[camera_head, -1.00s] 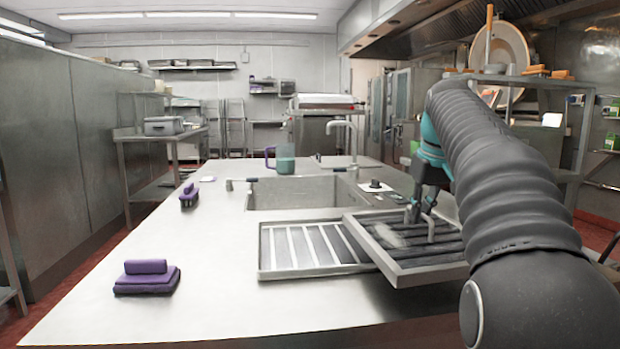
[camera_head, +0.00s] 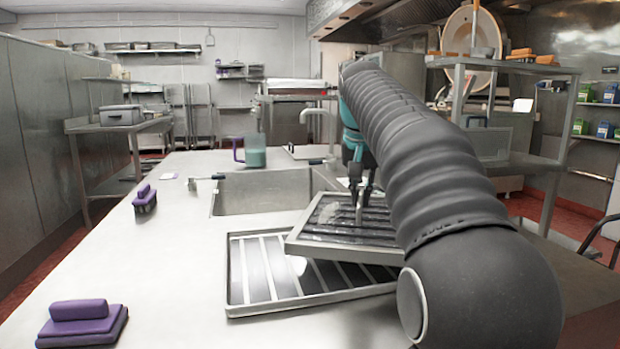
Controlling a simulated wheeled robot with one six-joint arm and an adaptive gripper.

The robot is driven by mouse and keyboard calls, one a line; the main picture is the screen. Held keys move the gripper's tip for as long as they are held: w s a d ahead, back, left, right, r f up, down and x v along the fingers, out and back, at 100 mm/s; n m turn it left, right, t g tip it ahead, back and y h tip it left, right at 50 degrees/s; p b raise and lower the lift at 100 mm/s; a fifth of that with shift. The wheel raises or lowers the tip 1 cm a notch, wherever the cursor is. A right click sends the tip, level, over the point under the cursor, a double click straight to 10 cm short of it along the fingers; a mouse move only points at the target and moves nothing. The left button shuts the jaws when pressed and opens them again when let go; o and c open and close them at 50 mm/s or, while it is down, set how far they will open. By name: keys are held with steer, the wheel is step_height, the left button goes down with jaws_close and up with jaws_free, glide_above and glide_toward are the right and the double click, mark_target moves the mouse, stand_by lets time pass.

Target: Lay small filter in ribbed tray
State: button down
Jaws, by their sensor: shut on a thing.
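The small filter (camera_head: 325,222) is a dark slatted panel with a metal frame and an upright handle. My gripper (camera_head: 360,196) points down and is shut on the handle. The filter looks roughly level and is held over the right and back part of the ribbed tray (camera_head: 236,285). The tray is a shallow metal-rimmed tray with pale ribs, lying on the counter in front of the sink. The filter hides the tray's back right part. I cannot tell how large the gap between them is.
A sink (camera_head: 262,195) with a tap (camera_head: 318,120) lies behind the tray. A purple scrubber (camera_head: 82,322) is at the front left, and another (camera_head: 145,198) lies farther back. A jug (camera_head: 254,152) stands beyond the sink.

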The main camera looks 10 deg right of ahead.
mark_target(310, 224)
steer(key=a+r+m+g, duration=0.1)
steer(key=a+m, duration=0.2)
steer(key=a+r+m+h+p, duration=0.1)
steer(key=a+m, duration=0.2)
steer(key=m, duration=0.1)
steer(key=a+r+m+g+p, duration=0.1)
steer(key=a+m, duration=0.3)
steer(key=shift+s+a+r+g+h, duration=0.1)
steer(key=shift+s+r+g+h, duration=0.05)
steer(key=shift+s+g+h, duration=0.2)
steer(key=shift+s+a+r+m, duration=0.15)
steer(key=shift+a+m, duration=0.2)
steer(key=shift+m, duration=0.35)
steer(key=shift+f, duration=0.25)
steer(key=shift+f+b, duration=0.75)
steer(key=shift+f, duration=3.2)
step_height(310, 224, up, 3)
steer(key=shift+r+p, duration=0.15)
steer(key=shift+p, duration=0.85)
step_height(310, 224, up, 2)
steer(key=shift+r, duration=0.15)
steer(key=shift+f+b, duration=1.3)
steer(key=shift+f, duration=0.3)
steer(key=shift+a+r, duration=0.1)
steer(key=shift+a, duration=0.1)
